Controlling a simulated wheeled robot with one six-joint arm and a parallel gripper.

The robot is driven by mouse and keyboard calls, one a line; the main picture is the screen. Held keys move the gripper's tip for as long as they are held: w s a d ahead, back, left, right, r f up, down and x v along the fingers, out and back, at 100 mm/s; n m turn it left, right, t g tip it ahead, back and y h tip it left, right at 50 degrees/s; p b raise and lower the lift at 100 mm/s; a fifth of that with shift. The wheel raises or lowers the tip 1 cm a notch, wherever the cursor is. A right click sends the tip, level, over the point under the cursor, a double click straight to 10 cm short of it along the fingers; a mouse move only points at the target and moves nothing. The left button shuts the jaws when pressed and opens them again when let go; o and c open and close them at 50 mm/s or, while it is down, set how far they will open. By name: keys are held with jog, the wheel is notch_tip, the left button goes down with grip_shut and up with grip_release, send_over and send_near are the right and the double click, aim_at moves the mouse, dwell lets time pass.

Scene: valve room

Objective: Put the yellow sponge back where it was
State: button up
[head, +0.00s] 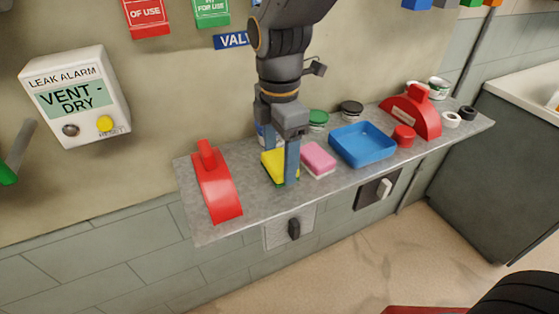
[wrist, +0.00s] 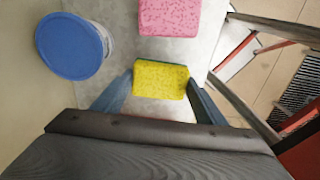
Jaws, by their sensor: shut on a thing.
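The yellow sponge (head: 270,165) with a green underside is on or just above the grey shelf (head: 213,234); I cannot tell if it touches. My gripper (head: 281,170) points down and is shut on the yellow sponge. In the wrist view the sponge (wrist: 160,80) sits between the two blue fingers of my gripper (wrist: 160,93). One finger hides part of the sponge in the head view. A pink sponge (head: 318,160) lies just right of it, apart from it; it also shows in the wrist view (wrist: 169,17).
A red lockout piece (head: 217,182) stands at the shelf's left. A blue-lidded jar (wrist: 70,47) stands near the wall. Right of the pink sponge are a blue tray (head: 362,158), a red cap (head: 404,136) and another red piece (head: 412,114). Bare shelf lies between the left red piece and the sponge.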

aim_at(280, 161)
jog(key=shift+f, duration=0.9)
jog(key=o, duration=0.9)
jog(key=shift+o, duration=0.2)
jog(key=shift+r, duration=0.1)
notch_tip(280, 161, up, 12)
jog(key=b, duration=0.2)
